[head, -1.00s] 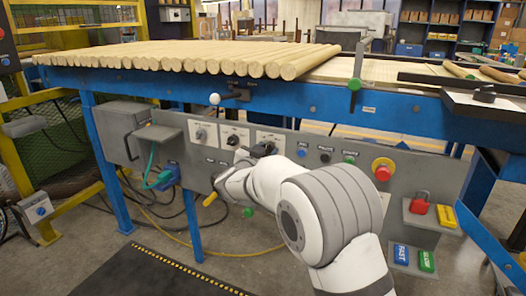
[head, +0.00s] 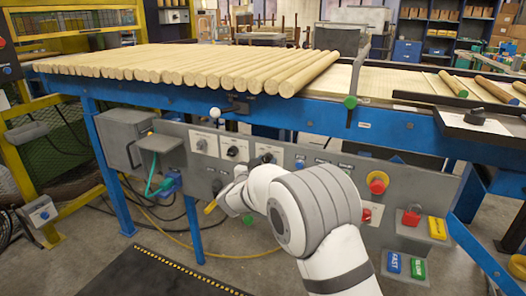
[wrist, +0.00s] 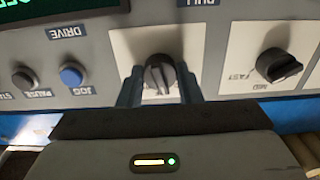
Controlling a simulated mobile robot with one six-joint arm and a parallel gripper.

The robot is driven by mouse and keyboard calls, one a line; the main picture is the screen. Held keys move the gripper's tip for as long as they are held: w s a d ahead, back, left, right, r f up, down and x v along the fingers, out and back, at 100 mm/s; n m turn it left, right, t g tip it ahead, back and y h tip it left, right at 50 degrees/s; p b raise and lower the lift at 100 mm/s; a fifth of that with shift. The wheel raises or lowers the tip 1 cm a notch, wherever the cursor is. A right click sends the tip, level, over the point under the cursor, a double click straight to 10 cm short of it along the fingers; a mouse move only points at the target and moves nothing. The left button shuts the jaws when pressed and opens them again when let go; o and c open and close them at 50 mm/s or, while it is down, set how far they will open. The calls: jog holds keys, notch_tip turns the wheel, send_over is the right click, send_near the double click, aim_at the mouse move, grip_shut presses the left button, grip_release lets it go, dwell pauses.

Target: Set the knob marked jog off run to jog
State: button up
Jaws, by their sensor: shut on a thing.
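A dark knob (wrist: 160,73) on a pale plate is at the centre of the wrist view, which shows the panel upside down. My gripper (wrist: 160,88) has one finger on each side of it and is shut on it. A pale mark on the knob points down in that view. Any lettering around this knob is hidden or unreadable, so I cannot read jog, off or run there. A second dark knob (wrist: 279,65), to its right, has the words FAST and MID beside it. In the head view my arm hides most of my gripper.
Left of the held knob in the wrist view are a blue JOG button (wrist: 72,75) and a dark PAUSE button (wrist: 24,77). In the head view, a red stop button (head: 377,182) is right of my arm. Wooden rods (head: 190,65) lie on the blue table above.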

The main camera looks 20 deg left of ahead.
jog(key=n+p, duration=0.1)
jog(key=p, duration=0.1)
jog(key=n+p, duration=0.2)
jog(key=p, duration=0.1)
jog(key=shift+s+a+r+p, duration=0.1)
jog(key=shift+r+p, duration=0.2)
jog(key=shift+p, duration=0.05)
jog(key=n+p, duration=0.1)
jog(key=p, duration=0.1)
jog(key=n+p, duration=0.1)
jog(key=n, duration=0.1)
jog(key=shift+f+p, duration=0.35)
jog(key=shift+f, duration=0.05)
jog(key=o, duration=1)
jog(key=shift+r, duration=0.1)
jog(key=s, duration=0.8)
jog(key=shift+a+p, duration=0.25)
jog(key=shift+p, duration=0.15)
jog(key=shift+w, duration=0.1)
